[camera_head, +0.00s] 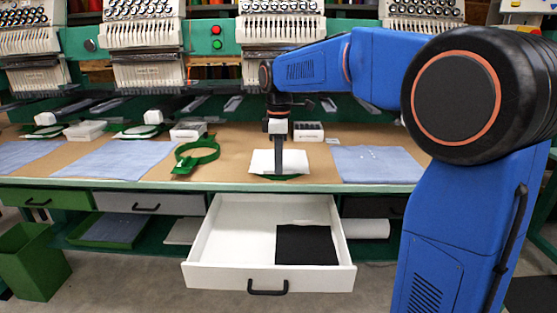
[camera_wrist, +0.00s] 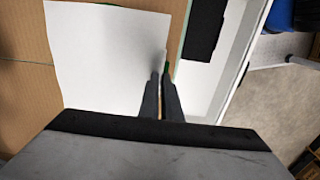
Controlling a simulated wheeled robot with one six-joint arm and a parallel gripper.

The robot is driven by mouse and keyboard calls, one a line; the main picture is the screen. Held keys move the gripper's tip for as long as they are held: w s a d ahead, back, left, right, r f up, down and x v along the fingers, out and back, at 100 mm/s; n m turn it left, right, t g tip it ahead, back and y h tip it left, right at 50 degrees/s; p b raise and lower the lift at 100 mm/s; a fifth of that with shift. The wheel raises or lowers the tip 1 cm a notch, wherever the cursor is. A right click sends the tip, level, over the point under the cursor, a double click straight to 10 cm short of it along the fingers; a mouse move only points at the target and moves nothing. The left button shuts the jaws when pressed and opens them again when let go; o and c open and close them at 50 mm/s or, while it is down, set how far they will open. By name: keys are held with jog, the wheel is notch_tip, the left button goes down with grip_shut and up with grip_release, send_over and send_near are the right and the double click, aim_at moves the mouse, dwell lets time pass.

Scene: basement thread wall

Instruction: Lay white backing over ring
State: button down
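The white backing (camera_head: 260,163) is a pale sheet over the green ring (camera_head: 282,178) at the table's front edge. Most of the ring is hidden; a thin green rim shows under the sheet's near side. The backing also fills the upper left of the wrist view (camera_wrist: 105,60), its edges slightly curved. My gripper (camera_head: 279,171) points down at the sheet's near edge. In the wrist view my gripper's fingers (camera_wrist: 161,82) are close together at that edge and look shut on it. Whether the sheet touches the whole ring cannot be told.
Another green ring (camera_head: 197,153) lies to the left. Blue cloths (camera_head: 375,164) lie on both sides. An open white drawer (camera_head: 235,231) juts out below the table with a black sheet (camera_head: 306,245) inside. Embroidery heads (camera_head: 281,32) hang above the back of the table.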

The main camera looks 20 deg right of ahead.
dwell(0.4)
jog(key=c, duration=1.9)
grip_release()
notch_tip(320, 180, up, 16)
jog(key=s+d+f+m+t, duration=0.15)
jog(key=s+f+m, duration=0.3)
jog(key=s, duration=0.45)
jog(key=s+d+f+m+t, duration=0.1)
jog(key=s+d+f+m, duration=0.2)
jog(key=s+f, duration=0.35)
jog(key=s+d+f+m, duration=0.1)
jog(key=s+f+m, duration=0.1)
jog(key=s+f, duration=0.3)
jog(key=s+f+m+t, duration=0.1)
jog(key=s+f+m, duration=0.1)
jog(key=s+f, duration=0.4)
jog(key=s+d+f+m+t, duration=0.1)
jog(key=s+f+m, duration=0.2)
jog(key=s+f, duration=0.2)
jog(key=shift+s+d+f, duration=0.15)
jog(key=shift+s+d, duration=0.2)
jog(key=shift+s, duration=0.3)
